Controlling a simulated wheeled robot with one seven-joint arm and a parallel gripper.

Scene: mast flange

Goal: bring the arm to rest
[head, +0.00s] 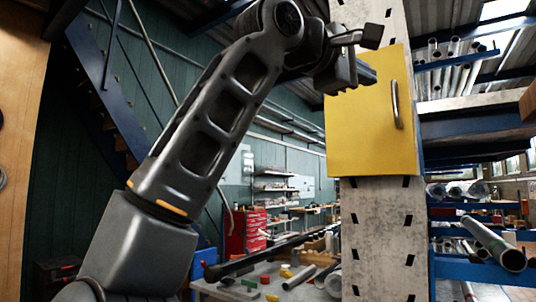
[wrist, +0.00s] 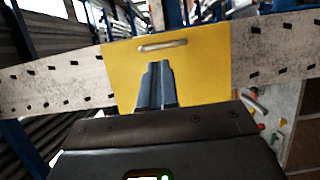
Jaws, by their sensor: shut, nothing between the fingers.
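My gripper (wrist: 158,68) is shut and empty, its two blue-grey fingers together in the wrist view. In the head view the gripper (head: 367,68) is raised in front of the upper left part of a yellow cabinet (head: 365,128). The cabinet is fixed to a grey perforated mast (head: 384,235) and has an upright metal handle (head: 396,104) near its right edge. In the wrist view the fingers overlap the yellow face (wrist: 210,70), below the handle (wrist: 162,45) in the picture. I cannot tell whether they touch it.
A workbench (head: 222,290) with small coloured parts and tubes stands low behind my arm. A red tool cabinet (head: 245,232) is farther back. Blue racks with metal pipes (head: 494,246) fill the right side. A blue staircase (head: 103,85) is at the left.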

